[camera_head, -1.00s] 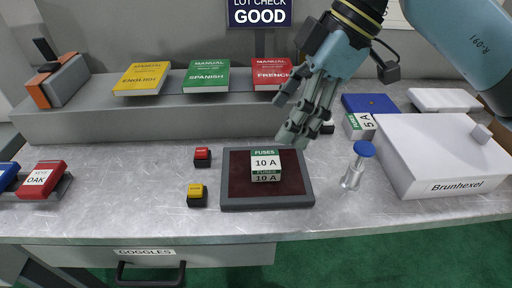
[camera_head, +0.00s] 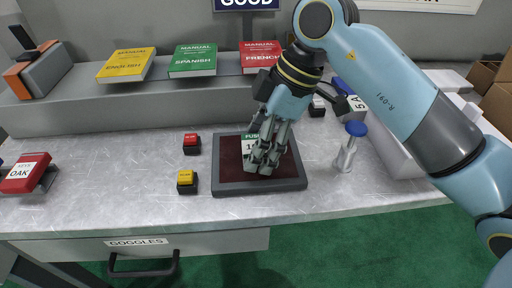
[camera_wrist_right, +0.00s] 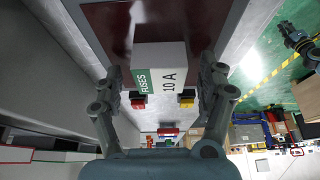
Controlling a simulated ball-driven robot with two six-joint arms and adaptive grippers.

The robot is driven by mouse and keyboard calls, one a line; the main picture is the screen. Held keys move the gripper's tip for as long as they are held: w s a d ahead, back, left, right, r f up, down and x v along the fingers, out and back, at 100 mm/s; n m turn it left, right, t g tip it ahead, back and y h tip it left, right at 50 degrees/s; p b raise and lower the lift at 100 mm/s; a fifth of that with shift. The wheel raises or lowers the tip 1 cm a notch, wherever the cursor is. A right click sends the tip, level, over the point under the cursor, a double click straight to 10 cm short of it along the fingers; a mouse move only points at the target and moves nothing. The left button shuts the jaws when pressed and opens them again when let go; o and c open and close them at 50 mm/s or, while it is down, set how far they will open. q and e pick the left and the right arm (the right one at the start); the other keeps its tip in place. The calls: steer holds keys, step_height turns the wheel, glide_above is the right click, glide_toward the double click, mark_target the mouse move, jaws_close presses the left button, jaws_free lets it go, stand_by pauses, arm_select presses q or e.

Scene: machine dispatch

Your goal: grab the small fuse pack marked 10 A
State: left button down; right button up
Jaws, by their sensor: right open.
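The 10 A fuse pack (camera_head: 249,146) is a small white box with a green FUSES band. It sits on the dark red inset of a grey-rimmed tray (camera_head: 260,187). My right gripper (camera_head: 262,166) is down over the tray and hides much of the pack in the head view. In the right wrist view the pack (camera_wrist_right: 160,70) lies between the spread fingers of my right gripper (camera_wrist_right: 164,84), one on each side. The jaws are open; whether a finger touches the pack I cannot tell. A dark jointed shape (camera_wrist_right: 297,42) at the right may be my left gripper.
A 5 A pack (camera_head: 357,103) stands behind a blue-capped bottle (camera_head: 346,155), with a white box (camera_head: 398,155) at right. Red (camera_head: 192,143) and yellow (camera_head: 186,182) button blocks are left of the tray. Manuals lie on the raised ledge (camera_head: 150,103).

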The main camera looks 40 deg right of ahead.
steer(key=c, duration=1.2)
steer(key=shift+r, duration=0.1)
steer(key=shift+c, duration=0.2)
